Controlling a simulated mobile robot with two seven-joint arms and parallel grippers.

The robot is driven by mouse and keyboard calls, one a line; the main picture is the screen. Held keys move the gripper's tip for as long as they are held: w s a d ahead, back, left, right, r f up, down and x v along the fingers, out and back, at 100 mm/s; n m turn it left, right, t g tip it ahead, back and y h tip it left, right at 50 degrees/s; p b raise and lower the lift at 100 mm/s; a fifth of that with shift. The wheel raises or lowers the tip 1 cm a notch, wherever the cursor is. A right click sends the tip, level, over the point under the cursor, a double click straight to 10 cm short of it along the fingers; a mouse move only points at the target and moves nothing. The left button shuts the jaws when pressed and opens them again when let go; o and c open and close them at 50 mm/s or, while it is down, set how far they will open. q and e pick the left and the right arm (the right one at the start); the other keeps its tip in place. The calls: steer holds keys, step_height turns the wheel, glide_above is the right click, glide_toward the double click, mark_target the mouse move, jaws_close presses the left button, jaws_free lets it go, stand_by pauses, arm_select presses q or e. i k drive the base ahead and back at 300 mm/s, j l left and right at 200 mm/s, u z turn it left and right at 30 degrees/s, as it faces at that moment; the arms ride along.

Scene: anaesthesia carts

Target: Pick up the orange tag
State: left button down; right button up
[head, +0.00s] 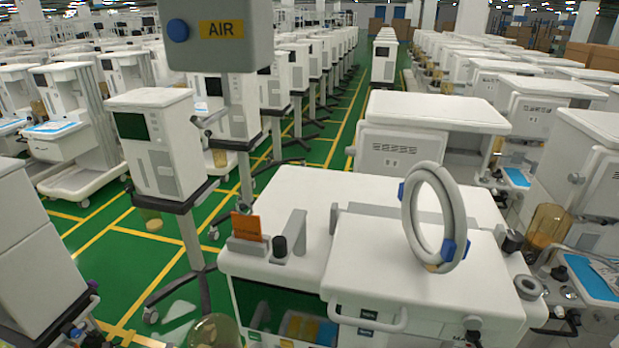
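The orange tag (246,227) stands upright in a small grey holder (246,246) at the left edge of the near white cart's top (305,195). Dark marks on its face are too small to read. Its lower edge is hidden by the holder. Neither of my grippers shows in the head view.
A short black knob (280,247) and a grey upright post (292,230) stand just right of the tag. A white hose ring with blue clips (409,215) rises from the cart. A monitor on a stand (155,150) is at left.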

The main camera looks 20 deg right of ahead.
mark_target(246, 226)
steer(key=i+j+z, duration=0.55)
steer(key=j, duration=0.2)
steer(key=j+z, duration=0.3)
steer(key=i+j+z, duration=0.25)
steer(key=j, duration=0.35)
steer(key=j+z, duration=0.3)
steer(key=j, duration=0.2)
steer(key=j+z, duration=0.25)
steer(key=j, duration=0.25)
